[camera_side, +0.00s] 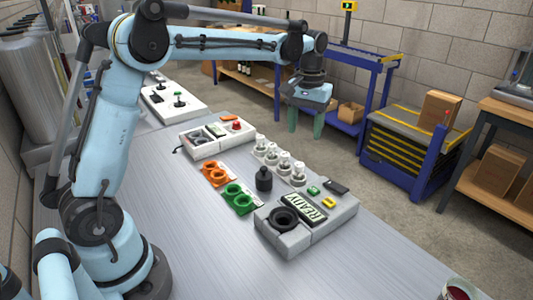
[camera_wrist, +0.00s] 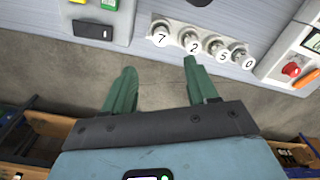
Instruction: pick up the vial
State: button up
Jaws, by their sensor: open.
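Several small clear, white-topped vial-like pieces stand in a row on the bench in the side view, one of them in front (camera_side: 298,174). In the wrist view they show as grey round pieces with white number discs 7 (camera_wrist: 161,30), 2, 5 and 0. A black bottle-shaped piece (camera_side: 264,179) stands upright beside the row. I cannot tell which piece is the vial. My gripper (camera_side: 305,122) has green fingers, open and empty, pointing down beyond the bench's far edge, apart from the row. Its fingers also show in the wrist view (camera_wrist: 160,68), over floor.
A grey box with a black ring and READY display (camera_side: 307,207) stands in front. Green (camera_side: 238,199) and orange (camera_side: 216,174) double-ring holders lie left of the row. A box with a red button (camera_side: 237,126) stands behind. The bench (camera_side: 180,240) is clear at front left.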

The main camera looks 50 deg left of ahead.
aim_at(299, 164)
notch_tip(299, 164, down, 7)
jog(key=shift+a+r, duration=0.1)
jog(key=shift+s+f, duration=0.2)
jog(key=shift+f, duration=1.15)
jog(key=shift+s+f, duration=0.15)
jog(key=shift+f, duration=1.15)
grip_shut()
